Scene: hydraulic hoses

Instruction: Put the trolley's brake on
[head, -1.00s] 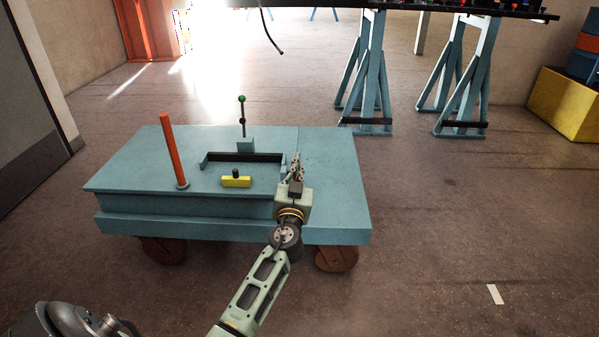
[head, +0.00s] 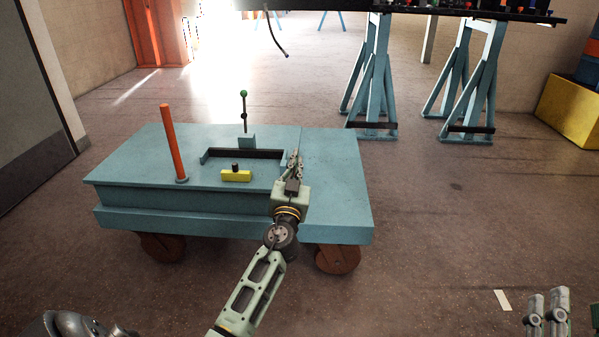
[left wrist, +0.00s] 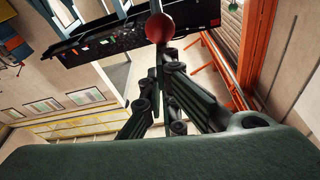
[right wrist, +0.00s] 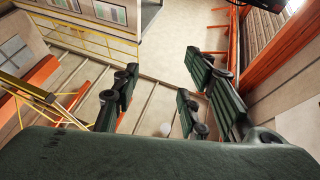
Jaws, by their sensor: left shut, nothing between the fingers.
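The light blue trolley (head: 335,175) stands on brown wheels in the head view. My left gripper (head: 295,158) is over the trolley top, right of the black-edged recess. Its fingers also show in the left wrist view (left wrist: 165,68), shut and empty. A red ball on a thin rod (left wrist: 160,27) shows beyond them; I cannot tell what it belongs to. My right gripper (head: 549,294) is open and empty, low at the right.
Blue trestles (head: 372,85) carry a dark rack (head: 460,14) behind the trolley, with a black hose (head: 277,38) hanging from it. A yellow box (head: 570,108) stands at the far right. The floor right of the trolley is clear.

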